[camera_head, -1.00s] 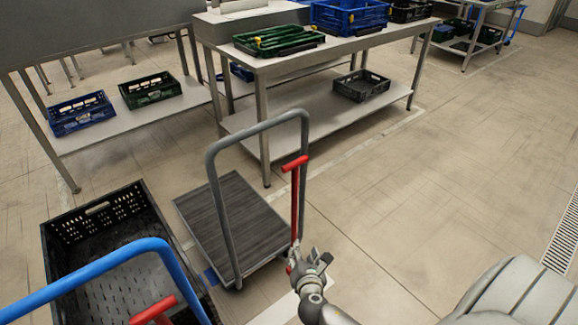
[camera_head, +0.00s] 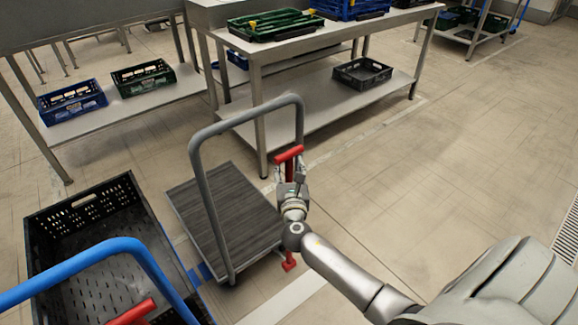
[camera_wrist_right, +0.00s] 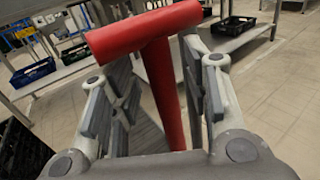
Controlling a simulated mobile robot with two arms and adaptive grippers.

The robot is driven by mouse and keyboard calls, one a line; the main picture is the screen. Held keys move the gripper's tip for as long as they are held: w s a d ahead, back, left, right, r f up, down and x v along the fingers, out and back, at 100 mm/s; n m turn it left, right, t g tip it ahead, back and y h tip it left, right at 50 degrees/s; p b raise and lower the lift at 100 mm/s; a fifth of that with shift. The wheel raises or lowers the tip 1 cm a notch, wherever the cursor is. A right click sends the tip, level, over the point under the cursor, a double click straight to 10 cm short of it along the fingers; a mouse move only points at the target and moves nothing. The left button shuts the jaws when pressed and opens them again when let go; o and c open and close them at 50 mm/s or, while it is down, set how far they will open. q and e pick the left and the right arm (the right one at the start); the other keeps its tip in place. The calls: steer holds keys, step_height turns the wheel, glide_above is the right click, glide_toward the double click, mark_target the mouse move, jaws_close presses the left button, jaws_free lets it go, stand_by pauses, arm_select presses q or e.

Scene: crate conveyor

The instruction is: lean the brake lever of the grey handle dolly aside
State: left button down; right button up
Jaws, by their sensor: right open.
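The grey handle dolly has a dark ribbed deck (camera_head: 226,208) and a grey tube handle (camera_head: 211,200). Its red brake lever (camera_head: 288,154) stands about upright beside the handle's right side, with a T-shaped top. My right gripper (camera_head: 291,178) is just below the T-top, in front of the lever, and hides its middle. In the right wrist view the red lever (camera_wrist_right: 163,90) stands between the two open fingers of my right gripper (camera_wrist_right: 160,110), its crossbar above them. Whether a finger touches it cannot be told. My left gripper is out of view.
A blue handle (camera_head: 120,246) with another red lever (camera_head: 132,313) and a black crate (camera_head: 80,203) are at the lower left. A steel table (camera_head: 259,60) with crates stands behind the dolly. The floor on the right is clear.

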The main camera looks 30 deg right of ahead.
steer(key=shift+x, duration=0.75)
steer(key=shift+c, duration=0.3)
jaws_close()
